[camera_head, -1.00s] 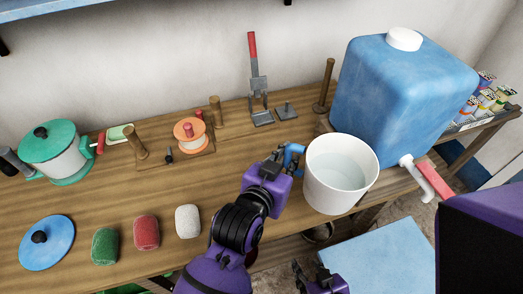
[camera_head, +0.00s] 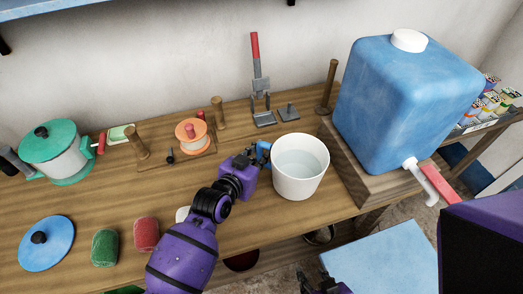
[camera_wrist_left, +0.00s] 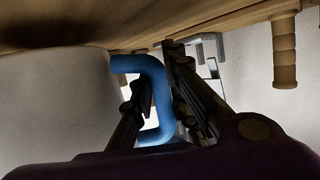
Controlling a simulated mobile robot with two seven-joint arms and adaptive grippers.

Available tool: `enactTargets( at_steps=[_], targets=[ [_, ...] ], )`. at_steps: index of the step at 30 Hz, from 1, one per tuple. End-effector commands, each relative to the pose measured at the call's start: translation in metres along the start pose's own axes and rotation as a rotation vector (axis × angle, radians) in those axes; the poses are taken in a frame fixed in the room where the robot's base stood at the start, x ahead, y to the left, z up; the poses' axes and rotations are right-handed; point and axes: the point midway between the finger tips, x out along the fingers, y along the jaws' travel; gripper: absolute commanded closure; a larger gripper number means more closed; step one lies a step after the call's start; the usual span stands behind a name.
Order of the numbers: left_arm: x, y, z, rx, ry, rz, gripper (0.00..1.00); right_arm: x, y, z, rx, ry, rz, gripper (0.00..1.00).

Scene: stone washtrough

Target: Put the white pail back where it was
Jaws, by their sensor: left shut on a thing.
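The white pail (camera_head: 300,185) is upright with clear water in it, over the wooden bench (camera_head: 255,205) to the left of the blue water tank. I cannot tell whether its base touches the bench. My left gripper (camera_head: 259,155) is shut on the pail's blue handle (camera_head: 264,150), on the pail's left side. In the left wrist view the handle (camera_wrist_left: 160,95) runs between the fingers, and the pail's wall (camera_wrist_left: 55,105) fills the left. My right gripper (camera_head: 322,284) shows only partly at the bottom edge, away from the pail; its jaws are unclear.
The blue tank (camera_head: 405,105) with a red-handled tap (camera_head: 440,180) stands on a wooden block (camera_head: 355,170) at right. Behind the pail are a small metal stand (camera_head: 288,112) and a wooden peg (camera_head: 328,88). A white roll (camera_head: 183,213) is partly hidden by my left arm.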

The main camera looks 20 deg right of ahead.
Motion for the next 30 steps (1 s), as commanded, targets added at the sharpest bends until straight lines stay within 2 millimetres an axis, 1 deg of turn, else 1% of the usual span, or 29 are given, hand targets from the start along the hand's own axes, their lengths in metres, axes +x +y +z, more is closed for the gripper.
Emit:
enactTargets(
  at_steps=[1, 4, 13, 18, 19, 23, 30],
  targets=[
    [0.003, 0.002, 0.007, -0.005, 0.002, 0.003, 1.0, 0.0, 0.0, 0.002, 0.001, -0.002, 0.001, 0.6],
    [0.006, 0.002, 0.014, -0.006, 0.004, 0.003, 1.0, 0.001, 0.0, 0.001, 0.004, 0.0, 0.003, 0.6],
    [0.006, 0.002, 0.014, -0.005, 0.008, 0.002, 1.0, 0.002, -0.003, -0.005, 0.015, 0.011, 0.003, 0.6],
    [0.008, 0.002, 0.019, -0.005, 0.006, 0.003, 1.0, 0.004, -0.003, -0.004, 0.015, 0.011, 0.002, 0.6],
    [0.008, 0.002, 0.024, -0.001, -0.003, 0.002, 0.85, 0.004, -0.003, -0.004, 0.014, 0.012, 0.002, 0.6],
    [0.007, 0.002, 0.023, -0.001, -0.003, 0.002, 0.68, 0.004, -0.002, -0.004, 0.013, 0.011, 0.003, 0.6],
    [0.007, 0.002, 0.023, -0.001, -0.003, 0.002, 0.67, 0.004, 0.0, -0.001, 0.004, 0.006, 0.003, 0.6]
  ],
)
